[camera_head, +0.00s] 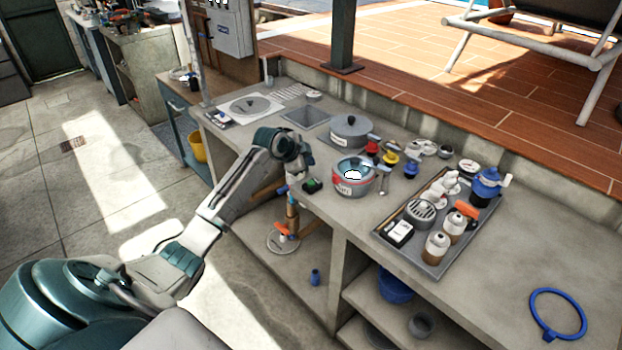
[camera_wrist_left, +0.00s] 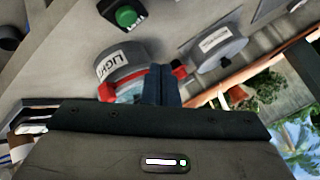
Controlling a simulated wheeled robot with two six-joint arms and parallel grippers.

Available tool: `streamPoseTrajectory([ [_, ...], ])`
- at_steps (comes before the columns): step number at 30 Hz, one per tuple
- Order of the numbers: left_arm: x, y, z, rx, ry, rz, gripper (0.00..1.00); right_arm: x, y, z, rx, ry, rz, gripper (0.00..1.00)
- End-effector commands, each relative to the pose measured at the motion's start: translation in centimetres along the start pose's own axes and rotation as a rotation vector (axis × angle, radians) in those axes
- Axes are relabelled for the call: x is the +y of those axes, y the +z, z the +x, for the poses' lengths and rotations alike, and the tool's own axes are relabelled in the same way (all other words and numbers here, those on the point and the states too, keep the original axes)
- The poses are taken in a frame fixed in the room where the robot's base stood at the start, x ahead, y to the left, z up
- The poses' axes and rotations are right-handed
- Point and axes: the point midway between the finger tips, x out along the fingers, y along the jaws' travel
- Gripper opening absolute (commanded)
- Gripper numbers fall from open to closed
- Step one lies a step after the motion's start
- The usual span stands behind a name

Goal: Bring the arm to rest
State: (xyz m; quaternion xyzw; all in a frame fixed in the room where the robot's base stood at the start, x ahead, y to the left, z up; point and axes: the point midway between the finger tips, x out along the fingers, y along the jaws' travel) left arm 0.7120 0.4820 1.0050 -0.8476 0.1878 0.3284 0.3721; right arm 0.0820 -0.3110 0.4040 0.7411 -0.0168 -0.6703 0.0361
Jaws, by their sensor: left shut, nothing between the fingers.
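My left arm reaches in from the lower left. Its gripper (camera_head: 298,172) is above the front edge of the concrete counter (camera_head: 540,235), left of a red-and-grey pot (camera_head: 350,187). In the left wrist view the two dark fingers (camera_wrist_left: 161,84) are together with nothing between them. Beyond them there are a round grey container with a "LIGHT" label (camera_wrist_left: 118,62) and another labelled round grey piece (camera_wrist_left: 214,46). My right gripper is not in view.
A small black box with a green button (camera_head: 313,186) lies near the gripper. A lidded pot (camera_head: 350,130) stands behind. A tray (camera_head: 388,236) of bottles and a blue canister (camera_head: 486,184) is to the right. The floor left of the counter is clear.

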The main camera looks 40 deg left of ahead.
Motion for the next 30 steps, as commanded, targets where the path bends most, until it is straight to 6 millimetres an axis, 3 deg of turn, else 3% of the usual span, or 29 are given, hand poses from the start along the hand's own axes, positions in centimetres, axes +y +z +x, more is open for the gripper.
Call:
streamPoseTrajectory([
  [23,0.5,0.1,0.2,-0.002,0.004,-0.001,0.0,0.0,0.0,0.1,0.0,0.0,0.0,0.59],
  [26,3.0,0.4,0.5,-0.017,0.027,-0.012,0.0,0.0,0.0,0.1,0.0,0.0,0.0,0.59],
  [29,8.4,0.9,0.7,-0.05,0.07,-0.042,0.0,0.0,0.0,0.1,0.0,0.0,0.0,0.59],
  [30,11.0,1.2,0.6,-0.067,0.089,-0.059,0.0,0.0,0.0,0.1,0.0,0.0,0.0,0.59],
])
